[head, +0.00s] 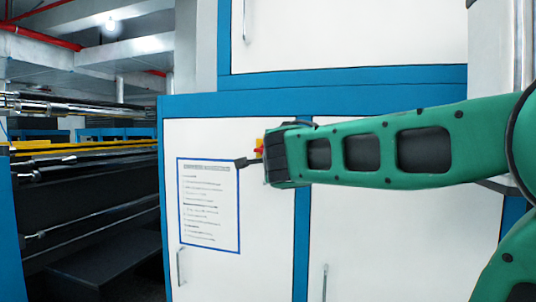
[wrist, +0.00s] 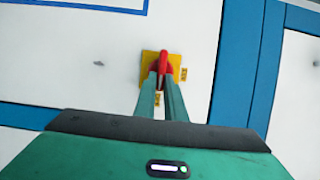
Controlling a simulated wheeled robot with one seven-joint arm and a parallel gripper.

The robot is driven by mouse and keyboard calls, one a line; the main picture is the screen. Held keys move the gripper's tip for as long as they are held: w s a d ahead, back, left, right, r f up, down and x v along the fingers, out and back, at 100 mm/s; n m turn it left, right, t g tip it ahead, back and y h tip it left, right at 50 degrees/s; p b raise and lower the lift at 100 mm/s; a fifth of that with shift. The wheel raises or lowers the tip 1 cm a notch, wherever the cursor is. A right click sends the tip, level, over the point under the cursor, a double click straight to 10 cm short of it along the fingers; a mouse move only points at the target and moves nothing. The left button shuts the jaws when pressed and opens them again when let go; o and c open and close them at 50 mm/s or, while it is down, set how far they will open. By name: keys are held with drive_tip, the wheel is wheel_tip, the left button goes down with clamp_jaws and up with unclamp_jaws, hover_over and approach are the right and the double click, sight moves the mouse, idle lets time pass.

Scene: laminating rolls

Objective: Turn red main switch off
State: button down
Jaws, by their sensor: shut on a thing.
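The red main switch (wrist: 163,64) sits on a yellow plate (wrist: 147,66) on a white cabinet door in the wrist view. My gripper (wrist: 160,80) reaches up to the switch, and its two fingers are shut on the red handle. In the head view, only small bits of the yellow plate (head: 259,146) show beside my dark wrist.
White cabinet doors (head: 405,242) in blue frames stand ahead. A blue-bordered instruction sheet (head: 208,205) hangs left of the switch. Door handles (head: 181,267) stick out below. Dark machine rollers (head: 90,215) lie at the far left.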

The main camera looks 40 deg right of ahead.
drive_tip(key=shift+w+a, duration=0.1)
drive_tip(key=c, duration=1.8)
unclamp_jaws()
drive_tip(key=shift+w+f, duration=0.2)
drive_tip(key=shift+s, duration=0.15)
drive_tip(key=v, duration=1)
drive_tip(key=shift+s, duration=0.2)
